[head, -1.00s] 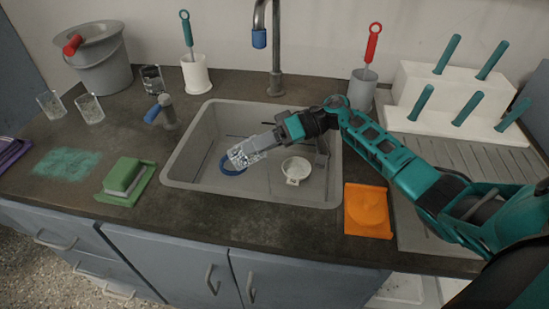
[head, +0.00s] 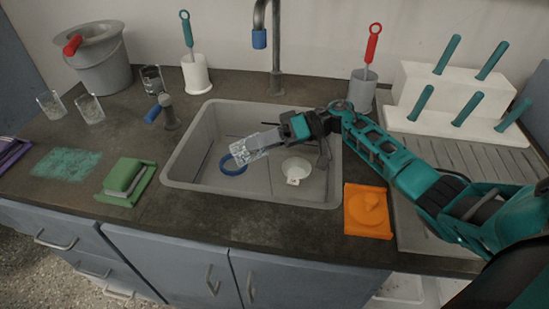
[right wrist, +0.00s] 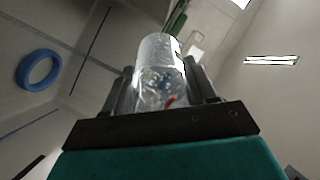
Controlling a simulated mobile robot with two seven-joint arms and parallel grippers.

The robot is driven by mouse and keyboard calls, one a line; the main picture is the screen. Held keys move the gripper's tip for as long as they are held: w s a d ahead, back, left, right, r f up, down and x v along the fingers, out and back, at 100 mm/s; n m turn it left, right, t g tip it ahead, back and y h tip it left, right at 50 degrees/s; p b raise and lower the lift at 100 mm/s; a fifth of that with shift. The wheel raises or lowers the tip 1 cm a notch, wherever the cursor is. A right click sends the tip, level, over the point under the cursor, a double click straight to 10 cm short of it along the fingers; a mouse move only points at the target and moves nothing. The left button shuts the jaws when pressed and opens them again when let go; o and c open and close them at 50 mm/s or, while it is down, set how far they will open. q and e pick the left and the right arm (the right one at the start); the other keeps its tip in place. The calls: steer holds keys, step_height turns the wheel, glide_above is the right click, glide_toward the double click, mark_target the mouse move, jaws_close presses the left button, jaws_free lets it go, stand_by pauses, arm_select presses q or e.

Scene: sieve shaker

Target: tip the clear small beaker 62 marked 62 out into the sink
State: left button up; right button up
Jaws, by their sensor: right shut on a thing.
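My right gripper (head: 272,139) is shut on a clear small beaker (head: 249,148) and holds it over the sink (head: 205,180). The beaker lies tilted well over on its side, its far end pointing left in the head view. In the right wrist view the beaker (right wrist: 160,78) sits between the two fingers; I cannot read its marking. I cannot tell whether anything is left inside it. My left gripper is not in view.
In the sink are a blue ring (head: 233,164) and a white strainer-like piece (head: 296,169). The tap (head: 275,60) stands behind.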

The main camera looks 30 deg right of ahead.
steer(key=shift+d+r+y, duration=0.55)
steer(key=shift+r+y, duration=0.05)
stand_by(0.3)
steer(key=shift+s+d+r+t+y, duration=0.15)
steer(key=shift+r+t+y, duration=0.15)
steer(key=shift+r+y, duration=0.5)
stand_by(0.5)
steer(key=shift+f, duration=0.1)
